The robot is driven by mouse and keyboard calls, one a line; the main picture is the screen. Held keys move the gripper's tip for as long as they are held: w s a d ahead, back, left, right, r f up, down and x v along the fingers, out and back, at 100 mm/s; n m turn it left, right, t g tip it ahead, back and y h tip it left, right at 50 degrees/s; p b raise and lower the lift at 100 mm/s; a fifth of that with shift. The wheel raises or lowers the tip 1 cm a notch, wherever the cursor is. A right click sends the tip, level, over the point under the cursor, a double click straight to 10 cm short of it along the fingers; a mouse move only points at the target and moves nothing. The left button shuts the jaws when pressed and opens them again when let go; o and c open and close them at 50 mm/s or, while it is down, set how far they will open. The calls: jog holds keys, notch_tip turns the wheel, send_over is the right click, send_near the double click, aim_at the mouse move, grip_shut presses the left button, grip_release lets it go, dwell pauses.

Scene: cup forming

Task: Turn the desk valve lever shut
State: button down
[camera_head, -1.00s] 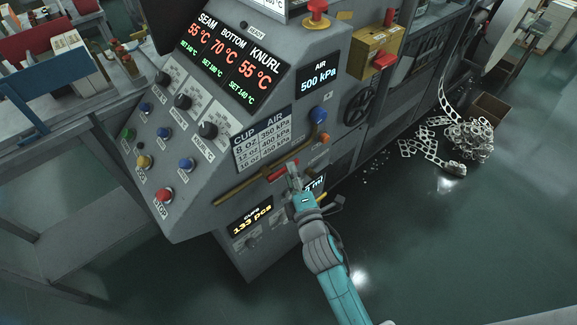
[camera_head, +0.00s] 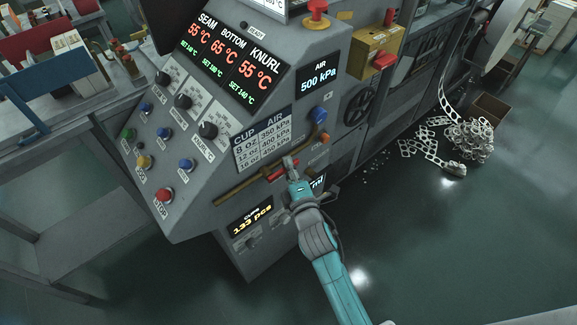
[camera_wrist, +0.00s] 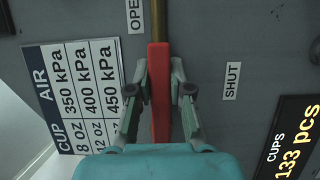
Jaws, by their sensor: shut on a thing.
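The red valve lever (camera_wrist: 160,112) lies in line with the brass pipe (camera_wrist: 159,20) in the wrist view. An OPEN label (camera_wrist: 135,15) is to its left and a SHUT label (camera_wrist: 232,81) to its right. My gripper (camera_wrist: 160,72) is shut on the lever, one finger on each side. In the head view my gripper (camera_head: 291,164) is at the lever (camera_head: 280,172) on the front of the grey machine. Its fingertips partly cover the lever there.
The sloped control panel with a red stop button (camera_head: 164,195) is left of my arm. A blue knob (camera_head: 318,115) sits above the lever, and a cups display (camera_wrist: 289,137) is beside it. Open floor lies to the right, with scrap strips (camera_head: 468,137) farther back.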

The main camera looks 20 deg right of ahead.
aim_at(264, 184)
jog(key=shift+f, duration=0.15)
jog(key=shift+s+a+f+m+g+y, duration=0.3)
jog(key=shift+a+f+m+g+y, duration=0.6)
jog(key=shift+m, duration=1.35)
jog(key=shift+s+a+f+m+g+y, duration=0.35)
jog(key=shift+a+f+m+g+y, duration=0.6)
jog(key=shift+m, duration=1.25)
jog(key=shift+s+a+f+m+g+y, duration=0.3)
jog(key=shift+a+f+m+g+y, duration=0.6)
jog(key=shift+m, duration=1.35)
jog(key=shift+a, duration=0.1)
jog(key=c, duration=1)
grip_release()
jog(key=shift+c, duration=0.2)
jog(key=v, duration=1.2)
jog(key=shift+f, duration=0.3)
